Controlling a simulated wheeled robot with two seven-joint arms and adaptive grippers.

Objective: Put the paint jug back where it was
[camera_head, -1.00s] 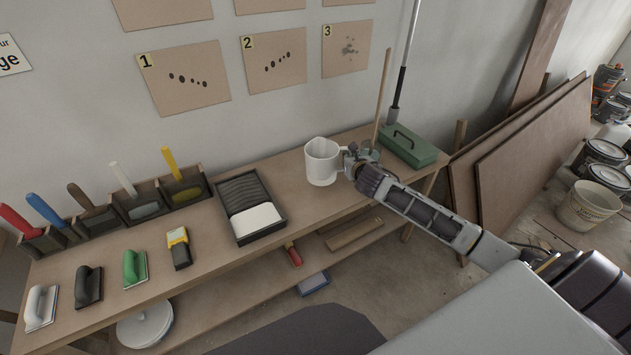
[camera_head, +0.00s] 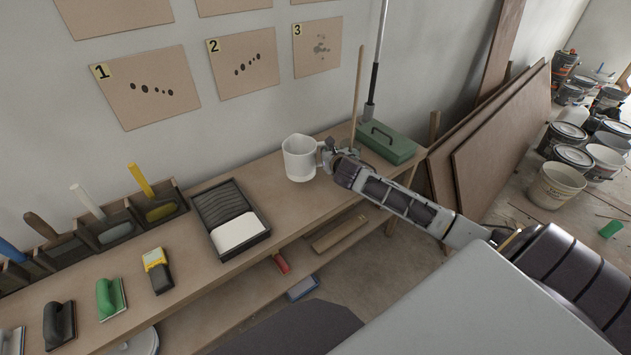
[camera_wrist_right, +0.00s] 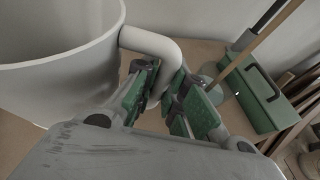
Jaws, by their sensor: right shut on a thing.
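The white paint jug (camera_head: 299,158) is at the back right part of the wooden bench in the head view. Its handle points right, towards my right gripper (camera_head: 328,157). In the right wrist view the jug (camera_wrist_right: 60,65) fills the left side, and the green-padded fingers of my right gripper (camera_wrist_right: 165,103) are shut on its handle (camera_wrist_right: 155,45). The jug looks upright; I cannot tell whether its base touches the bench. My left gripper is not in view.
A paint tray (camera_head: 232,219) lies left of the jug on the bench (camera_head: 180,270). A green toolbox (camera_head: 386,143) and a wooden stick (camera_head: 358,95) stand close on the right. Boards (camera_head: 500,135) lean on the wall, with buckets (camera_head: 556,186) beyond. Bare bench separates tray and jug.

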